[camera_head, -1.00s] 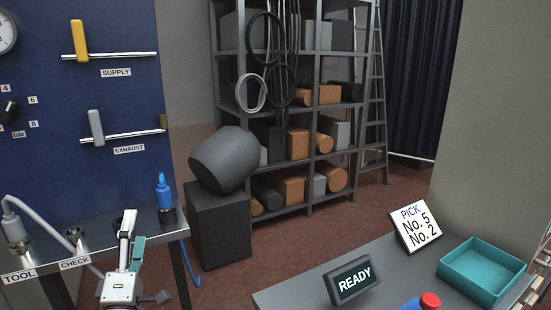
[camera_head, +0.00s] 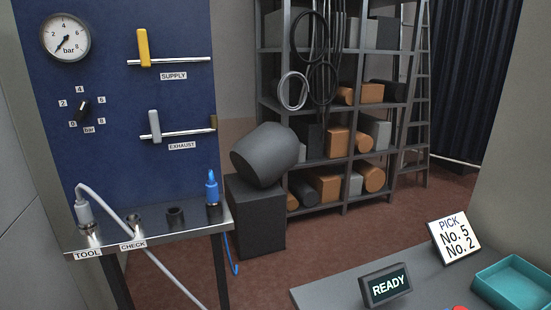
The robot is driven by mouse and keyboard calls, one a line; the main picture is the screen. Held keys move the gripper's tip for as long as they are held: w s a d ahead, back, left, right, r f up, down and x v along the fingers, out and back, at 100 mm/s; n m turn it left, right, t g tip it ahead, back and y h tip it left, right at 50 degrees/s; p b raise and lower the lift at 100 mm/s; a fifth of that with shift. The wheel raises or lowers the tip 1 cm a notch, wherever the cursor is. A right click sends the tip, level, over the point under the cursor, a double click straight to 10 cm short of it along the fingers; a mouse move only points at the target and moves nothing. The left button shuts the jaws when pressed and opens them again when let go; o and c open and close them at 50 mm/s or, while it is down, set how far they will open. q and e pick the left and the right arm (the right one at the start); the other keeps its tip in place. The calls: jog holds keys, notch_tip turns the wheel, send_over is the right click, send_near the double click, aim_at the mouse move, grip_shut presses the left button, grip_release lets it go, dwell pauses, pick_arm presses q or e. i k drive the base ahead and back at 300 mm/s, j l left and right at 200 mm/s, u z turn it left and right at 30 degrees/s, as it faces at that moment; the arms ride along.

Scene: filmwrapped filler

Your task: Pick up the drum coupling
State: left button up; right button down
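The frames do not show for certain which part is the drum coupling. A blue fitting (camera_head: 212,187) stands upright at the right end of the metal shelf (camera_head: 155,236); a blue hose (camera_head: 228,255) hangs below that end. A grey fitting (camera_head: 84,212) sits upright at the TOOL label, with a grey hose (camera_head: 152,255) arching from its top down to the bottom edge. A dark empty-looking socket (camera_head: 175,216) stands between the CHECK holder (camera_head: 133,223) and the blue fitting. Neither gripper is in view.
The blue panel (camera_head: 110,130) behind the shelf carries a gauge (camera_head: 65,37), a yellow SUPPLY lever (camera_head: 143,48) and a grey EXHAUST lever (camera_head: 154,125). A dark drum (camera_head: 267,155) rests on a block. A table (camera_head: 335,292) with a READY sign (camera_head: 386,285) and teal tray (camera_head: 512,284) is at lower right.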

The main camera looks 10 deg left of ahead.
aim_at(83, 208)
jog(key=u, duration=1.6)
